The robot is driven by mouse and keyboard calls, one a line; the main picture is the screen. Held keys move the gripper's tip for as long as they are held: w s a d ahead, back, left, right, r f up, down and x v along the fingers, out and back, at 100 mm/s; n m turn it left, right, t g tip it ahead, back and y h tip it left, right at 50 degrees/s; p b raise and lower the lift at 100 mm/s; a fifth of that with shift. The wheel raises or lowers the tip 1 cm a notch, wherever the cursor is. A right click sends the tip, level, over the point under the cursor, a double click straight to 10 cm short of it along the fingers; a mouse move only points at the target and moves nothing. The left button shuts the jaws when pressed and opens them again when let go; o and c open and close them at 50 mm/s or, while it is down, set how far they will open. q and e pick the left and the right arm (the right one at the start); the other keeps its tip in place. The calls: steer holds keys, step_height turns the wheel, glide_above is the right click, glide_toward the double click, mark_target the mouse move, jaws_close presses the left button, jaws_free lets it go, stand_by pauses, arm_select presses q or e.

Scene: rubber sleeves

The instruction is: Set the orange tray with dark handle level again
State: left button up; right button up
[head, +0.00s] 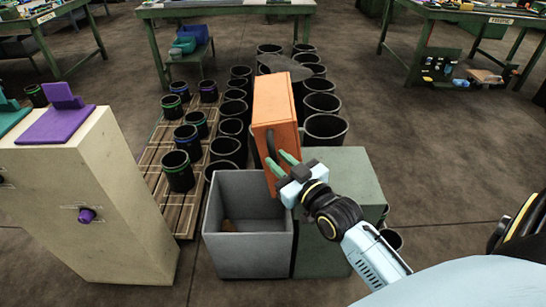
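The orange tray with dark handle (280,98) is in the middle of the head view, turned steeply onto its side rather than level. Its narrow end faces me, with the dark handle (270,143) on it. My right gripper (277,158) is at this end, its green fingers on either side of the handle and apparently closed on it. The tray's lower end is at the back right corner of an open grey bin (248,256). The inside of the tray is hidden. My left gripper is not in view.
A small brown patch shows inside the grey bin. A grey-green block (345,185) stands right of it. Black cylindrical containers (325,129) stand in rows behind. A beige cabinet (95,190) with a purple fixture (62,119) is at left.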

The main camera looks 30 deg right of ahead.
mark_target(275, 158)
steer(key=shift+w, duration=1.5)
jaws_close()
